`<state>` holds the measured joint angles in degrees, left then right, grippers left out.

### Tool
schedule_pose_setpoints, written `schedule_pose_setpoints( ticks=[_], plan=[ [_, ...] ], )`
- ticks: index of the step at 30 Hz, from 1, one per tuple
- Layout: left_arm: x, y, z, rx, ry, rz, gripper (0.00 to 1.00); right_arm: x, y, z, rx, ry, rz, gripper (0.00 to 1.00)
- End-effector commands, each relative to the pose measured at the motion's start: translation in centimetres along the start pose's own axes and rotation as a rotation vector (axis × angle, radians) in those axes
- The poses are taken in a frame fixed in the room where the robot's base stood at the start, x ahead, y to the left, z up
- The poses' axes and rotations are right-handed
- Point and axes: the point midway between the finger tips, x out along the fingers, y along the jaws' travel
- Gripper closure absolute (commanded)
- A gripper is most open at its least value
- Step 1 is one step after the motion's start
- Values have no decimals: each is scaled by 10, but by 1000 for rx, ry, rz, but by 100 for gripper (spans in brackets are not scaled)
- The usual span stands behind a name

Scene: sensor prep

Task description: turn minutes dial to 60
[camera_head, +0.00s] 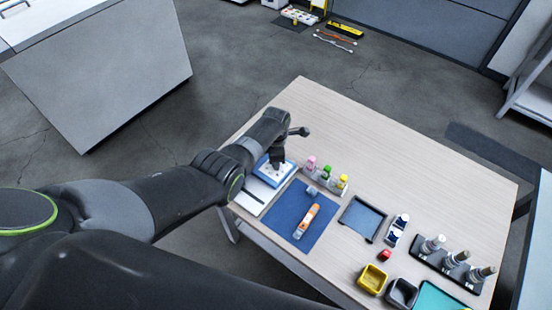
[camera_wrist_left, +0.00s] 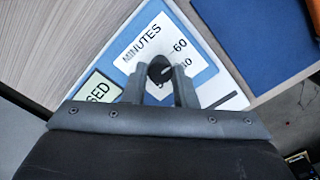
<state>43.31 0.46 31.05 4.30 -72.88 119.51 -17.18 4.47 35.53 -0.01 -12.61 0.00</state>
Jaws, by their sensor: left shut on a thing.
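The minutes dial (camera_wrist_left: 159,70) is a dark round knob on a white label reading MINUTES, with 60 at its right. The label is on a blue-framed panel (camera_wrist_left: 203,75) at the far left of the table; this panel also shows in the head view (camera_head: 287,177). My left gripper (camera_wrist_left: 160,82) is over the panel with its fingers shut on the knob from both sides. In the head view my left gripper (camera_head: 277,160) reaches down onto the panel, hiding the dial. Part of the label's numbers is hidden by the fingers. My right gripper is not in view.
A blue mat (camera_head: 290,226) with an orange-and-white tool (camera_head: 306,221) lies beside the panel. Several colour-capped bottles stand behind it. A dark tray (camera_head: 362,218), a yellow bin (camera_head: 373,279) and a rack of bottles (camera_head: 432,262) are to the right. The table's back is clear.

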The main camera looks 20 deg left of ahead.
Motion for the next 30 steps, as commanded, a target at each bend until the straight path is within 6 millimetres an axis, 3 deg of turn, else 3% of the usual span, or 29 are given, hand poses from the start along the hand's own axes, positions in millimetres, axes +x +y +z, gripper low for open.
schedule_pose_setpoints(
  ticks=[22,23,27,30],
  plan=[
    [-1,2,0,-82,1,4,98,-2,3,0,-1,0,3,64],
    [-1,2,0,-82,1,4,71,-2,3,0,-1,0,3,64],
    [-1,1,0,-81,1,3,53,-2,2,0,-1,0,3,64],
    [-1,1,0,-81,0,2,53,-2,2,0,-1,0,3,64]
  ],
)
